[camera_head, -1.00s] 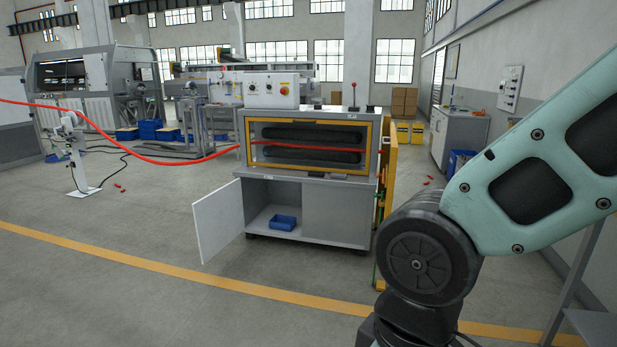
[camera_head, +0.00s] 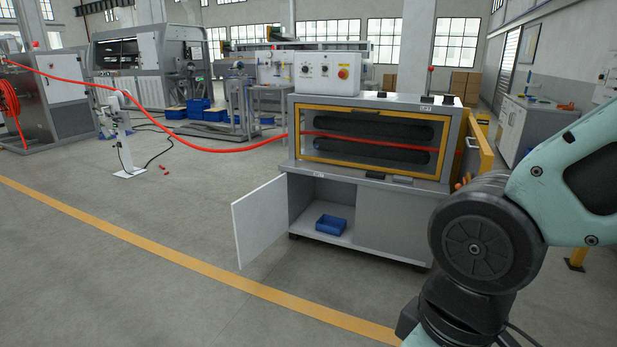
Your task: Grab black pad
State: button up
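Two long black ribbed pads or belts lie one above the other behind the yellow-framed window of a grey machine (camera_head: 350,222): the upper one (camera_head: 365,126) and the lower one (camera_head: 350,151). A red conduit (camera_head: 225,150) runs in from the left and passes between them. Small dark flat pieces (camera_head: 376,175) lie on the ledge under the window. I cannot tell which of these is the black pad. My gripper is outside the view; only part of my arm shows at the right, in front of the machine's right side.
The machine's lower left door (camera_head: 262,222) stands open into the floor space, with a blue bin (camera_head: 331,225) inside the cabinet. A yellow panel (camera_head: 480,150) sticks out at the machine's right. A white stand (camera_head: 124,140) is at the left. The floor in front is clear, crossed by a yellow line (camera_head: 200,270).

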aim_at(369, 174)
jog(key=i, duration=2.85)
jog(key=i+l+u, duration=0.1)
jog(key=i, duration=1.3)
